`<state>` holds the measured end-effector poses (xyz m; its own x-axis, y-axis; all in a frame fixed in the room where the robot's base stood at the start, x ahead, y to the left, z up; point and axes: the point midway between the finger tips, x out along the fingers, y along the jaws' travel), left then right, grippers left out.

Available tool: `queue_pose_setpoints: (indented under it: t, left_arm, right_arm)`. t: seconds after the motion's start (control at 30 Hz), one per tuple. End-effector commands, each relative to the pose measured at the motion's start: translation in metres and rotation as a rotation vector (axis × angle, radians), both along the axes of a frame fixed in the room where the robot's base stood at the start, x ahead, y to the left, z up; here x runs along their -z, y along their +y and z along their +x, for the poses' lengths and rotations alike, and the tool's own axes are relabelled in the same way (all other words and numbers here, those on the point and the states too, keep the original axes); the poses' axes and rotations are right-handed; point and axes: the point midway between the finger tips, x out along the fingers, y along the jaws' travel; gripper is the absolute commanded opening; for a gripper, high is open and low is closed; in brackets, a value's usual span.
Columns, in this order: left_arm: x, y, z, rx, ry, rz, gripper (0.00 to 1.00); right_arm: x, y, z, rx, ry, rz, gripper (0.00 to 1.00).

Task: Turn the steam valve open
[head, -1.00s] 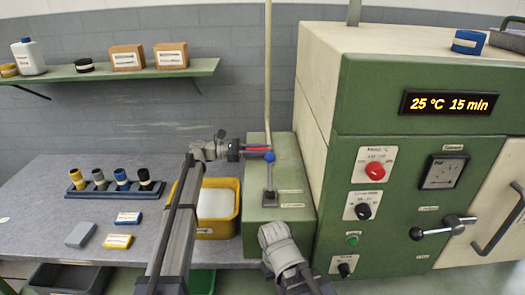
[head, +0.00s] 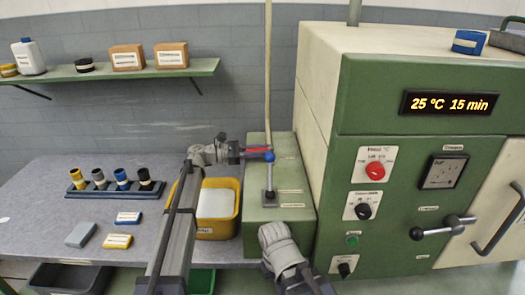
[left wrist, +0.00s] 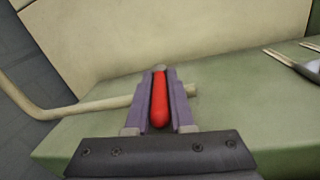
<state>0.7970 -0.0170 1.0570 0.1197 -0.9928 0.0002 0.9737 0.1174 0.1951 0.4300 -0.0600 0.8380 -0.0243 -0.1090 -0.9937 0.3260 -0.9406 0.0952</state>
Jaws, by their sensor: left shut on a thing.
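The steam valve is a blue ball body (head: 269,157) on a vertical pipe above the green box, with a red lever (head: 257,149) pointing left. My left gripper (head: 242,151) is at the lever, and its fingers are closed around it. In the left wrist view the red lever (left wrist: 159,100) lies lengthwise between the two fingers of the gripper (left wrist: 160,105). My right arm shows low in the middle of the head view; its fingertips are out of the picture.
The green box (head: 288,215) under the valve stands against the large green machine (head: 400,250), whose panel reads 25 °C 15 min. A yellow bin (head: 237,215) is left of the box. A rack of several coloured caps (head: 90,190) stands on the bench.

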Motion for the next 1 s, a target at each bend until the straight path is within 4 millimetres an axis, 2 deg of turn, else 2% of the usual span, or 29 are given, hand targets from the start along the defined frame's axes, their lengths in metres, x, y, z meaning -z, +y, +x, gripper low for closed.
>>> queue_pose_setpoints:
  t: [0.03,0.3,0.7,0.73,1.0]
  left_arm:
    - [0.0,-0.0007,-0.0092,-0.05,0.0,0.0,0.0]
    - [0.0,-0.0024,-0.0103,-0.245,0.0,0.0,0.0]
    - [0.0,-0.0018,-0.0076,-0.276,0.0,0.0,0.0]
    - [0.0,-0.0018,-0.0075,-0.276,0.0,0.0,0.22]
    - [0.0,-0.0017,-0.0074,-0.276,0.0,0.0,0.51]
  right_arm:
    - [0.0,0.0,0.0,0.0,0.0,0.0,0.0]
    - [0.0,0.0,0.0,0.0,0.0,0.0,0.0]
    - [0.0,0.0,0.0,0.0,0.0,0.0,0.0]
    - [0.0,0.0,0.0,0.0,0.0,0.0,0.0]
    - [0.0,0.0,0.0,0.0,0.0,0.0,0.0]
